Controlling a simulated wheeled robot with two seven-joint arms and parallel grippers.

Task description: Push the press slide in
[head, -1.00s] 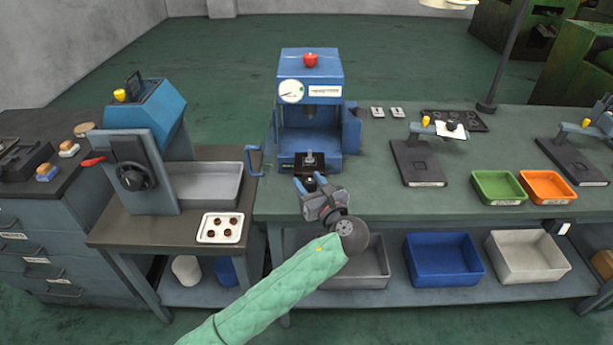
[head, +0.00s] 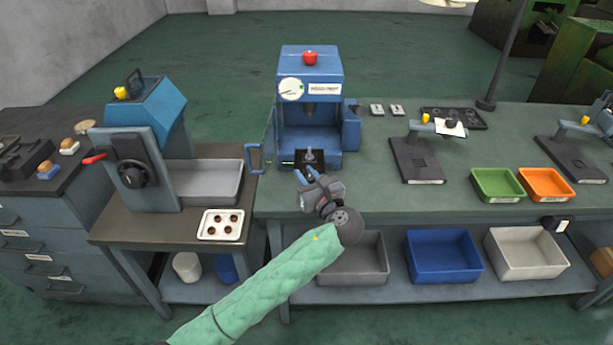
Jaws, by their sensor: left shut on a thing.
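The blue press (head: 311,70) stands on the workbench, with a red knob on top and a round dial on its front. Its slide (head: 301,159), a dark plate with a small metal fixture on it, sits at the front of the press base. My left gripper (head: 307,176) is at the front edge of the slide, its blue-tipped fingers pointing toward the press. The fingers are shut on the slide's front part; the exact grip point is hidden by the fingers. My right gripper is not in view.
A blue-topped machine (head: 150,130) with a dark handwheel stands to the left. A blue handle (head: 254,158) juts beside the press's left side. Green (head: 497,184) and orange (head: 545,184) trays lie on the right of the bench.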

